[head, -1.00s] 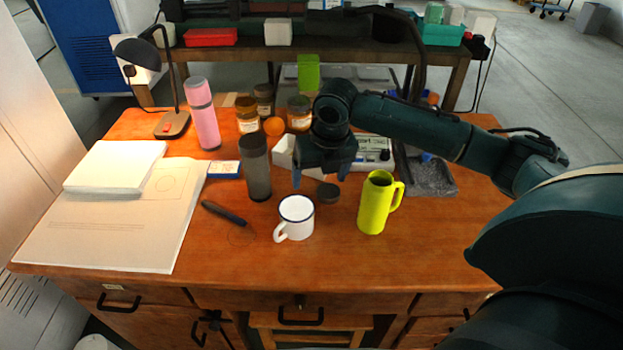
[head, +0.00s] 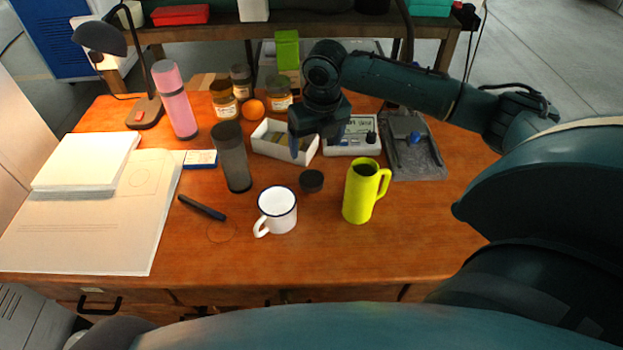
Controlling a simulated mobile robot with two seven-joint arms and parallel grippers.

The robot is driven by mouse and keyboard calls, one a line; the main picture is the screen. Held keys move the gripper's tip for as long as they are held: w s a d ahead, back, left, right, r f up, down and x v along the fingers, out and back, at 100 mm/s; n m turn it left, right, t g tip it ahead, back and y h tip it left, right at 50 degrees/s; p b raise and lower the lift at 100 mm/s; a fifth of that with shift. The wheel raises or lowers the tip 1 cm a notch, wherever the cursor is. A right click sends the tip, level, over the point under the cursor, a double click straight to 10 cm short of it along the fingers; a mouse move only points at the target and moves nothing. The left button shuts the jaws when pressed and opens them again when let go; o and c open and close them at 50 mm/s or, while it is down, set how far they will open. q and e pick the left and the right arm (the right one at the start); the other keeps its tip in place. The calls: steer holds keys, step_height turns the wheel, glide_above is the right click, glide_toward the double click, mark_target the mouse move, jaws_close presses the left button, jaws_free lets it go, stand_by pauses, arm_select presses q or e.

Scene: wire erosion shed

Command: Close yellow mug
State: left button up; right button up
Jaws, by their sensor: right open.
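The yellow-green mug (head: 358,192) stands upright on the desk right of centre, its handle to the right. I cannot see down into it well. A small dark round lid (head: 311,181) lies on the desk to the left of the mug, apart from it. My right gripper (head: 314,150) is open and points down, above and behind the lid, with nothing seen between its blue-tipped fingers. One finger is partly hard to make out against the white box behind. My left gripper is not in view.
A white enamel mug (head: 280,212) stands left of the lid. A grey tumbler (head: 233,160) and a pink bottle (head: 175,100) stand farther left. The desk front (head: 330,255) is clear.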

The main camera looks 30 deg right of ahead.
glide_above(311, 179)
steer(key=f, duration=0.6)
steer(key=shift+s+d, duration=0.15)
steer(key=shift+d, duration=0.15)
steer(key=shift+a+f, duration=0.15)
steer(key=shift+f, duration=1.2)
steer(key=shift+a+f, duration=0.1)
steer(key=shift+f, duration=1.2)
steer(key=c, duration=1.1)
